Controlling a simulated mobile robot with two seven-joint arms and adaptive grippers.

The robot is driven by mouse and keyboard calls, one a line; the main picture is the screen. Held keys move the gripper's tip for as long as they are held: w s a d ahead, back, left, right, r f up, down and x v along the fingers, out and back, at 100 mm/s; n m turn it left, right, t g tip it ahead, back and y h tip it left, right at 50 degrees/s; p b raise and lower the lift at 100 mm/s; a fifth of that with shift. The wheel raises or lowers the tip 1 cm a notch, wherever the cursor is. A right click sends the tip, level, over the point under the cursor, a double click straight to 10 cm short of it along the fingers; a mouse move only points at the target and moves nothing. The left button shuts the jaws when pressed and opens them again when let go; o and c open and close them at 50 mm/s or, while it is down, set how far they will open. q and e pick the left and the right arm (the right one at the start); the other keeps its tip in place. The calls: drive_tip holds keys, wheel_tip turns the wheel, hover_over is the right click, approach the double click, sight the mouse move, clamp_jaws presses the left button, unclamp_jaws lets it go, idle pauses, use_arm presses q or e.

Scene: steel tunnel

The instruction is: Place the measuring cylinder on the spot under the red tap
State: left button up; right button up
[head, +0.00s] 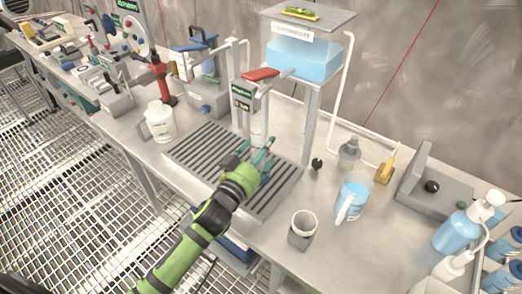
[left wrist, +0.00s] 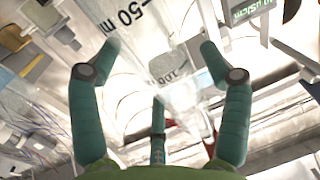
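The measuring cylinder (head: 257,127) is clear, stands upright below the red tap (head: 261,74) and is partly hidden by my gripper. In the left wrist view the cylinder (left wrist: 165,70) shows printed 50 and 100 marks between my fingers. My left gripper (head: 262,152) reaches over the slatted drain tray (head: 190,150). In the left wrist view my left gripper (left wrist: 160,52) has its fingers spread, with a visible gap between the right finger and the cylinder. The cylinder's base and the spot under it are hidden. My right gripper is not in view.
A tank of blue liquid (head: 305,58) stands behind the tray. A white jug (head: 160,122) is left of the tray. A grey cup (head: 303,228), a blue-filled jug (head: 352,195) and a pump bottle (head: 465,226) are on the right. The tray's front left is clear.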

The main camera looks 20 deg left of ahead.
use_arm(q)
drive_tip(key=s+a+b, duration=0.1)
drive_tip(key=s+a, duration=0.1)
drive_tip(key=s, duration=1)
drive_tip(key=shift+a+r+b, duration=0.15)
drive_tip(key=shift+r+b, duration=0.05)
drive_tip(key=shift+b, duration=0.2)
